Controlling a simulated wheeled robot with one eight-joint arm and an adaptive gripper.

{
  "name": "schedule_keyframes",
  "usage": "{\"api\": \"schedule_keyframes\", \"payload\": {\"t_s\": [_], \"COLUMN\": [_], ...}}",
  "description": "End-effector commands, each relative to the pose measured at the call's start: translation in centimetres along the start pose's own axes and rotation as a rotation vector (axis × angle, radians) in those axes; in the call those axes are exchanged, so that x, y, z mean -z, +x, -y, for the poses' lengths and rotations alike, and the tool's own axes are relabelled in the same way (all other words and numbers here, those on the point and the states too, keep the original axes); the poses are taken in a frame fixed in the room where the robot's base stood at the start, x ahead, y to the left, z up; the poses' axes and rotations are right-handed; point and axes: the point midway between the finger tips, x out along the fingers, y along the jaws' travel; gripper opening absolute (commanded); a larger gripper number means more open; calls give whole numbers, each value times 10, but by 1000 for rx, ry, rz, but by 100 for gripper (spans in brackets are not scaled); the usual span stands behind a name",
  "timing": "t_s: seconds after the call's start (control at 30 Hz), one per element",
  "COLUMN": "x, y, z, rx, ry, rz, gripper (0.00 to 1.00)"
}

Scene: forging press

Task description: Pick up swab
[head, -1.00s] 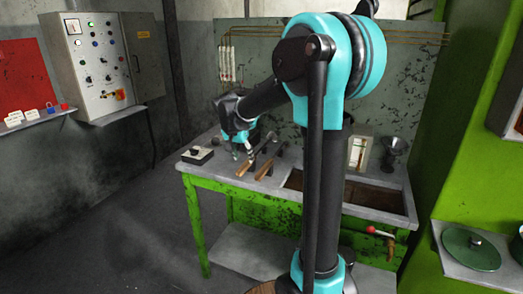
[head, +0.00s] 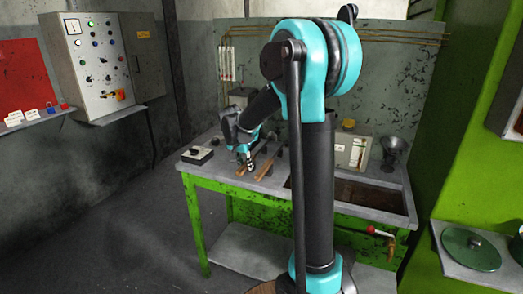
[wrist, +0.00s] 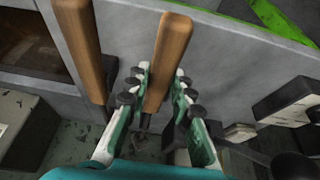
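Two wooden-handled tools lie side by side on the grey bench top, and I cannot tell from their heads which is the swab. In the wrist view one wooden handle (wrist: 169,50) runs between my gripper's fingers, and the second handle (wrist: 79,40) lies to the left, outside them. In the head view the handles (head: 265,168) show on the bench near my gripper (head: 247,163). My gripper (wrist: 162,76) is open, with one finger on each side of the right-hand handle. Small gaps seem to remain beside it. The far ends of the tools are dark and partly hidden by the fingers.
The green-framed bench (head: 245,186) has a recessed basin (head: 345,192) on the right. A small black-and-white box (head: 198,155) sits near the bench's left end. A box (head: 351,150) and a dark funnel-like cup (head: 393,153) stand behind the basin.

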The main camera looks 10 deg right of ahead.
Motion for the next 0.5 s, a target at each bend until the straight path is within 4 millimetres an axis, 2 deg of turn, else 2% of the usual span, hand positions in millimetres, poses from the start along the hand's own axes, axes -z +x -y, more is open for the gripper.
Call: {"api": "schedule_keyframes", "payload": {"t_s": [0.1,0.5], "x": [0,0], "y": [0,-3], "z": [0,0], "rx": [0,0], "ry": [0,-1], "rz": [0,-1], "gripper": [0,0]}}
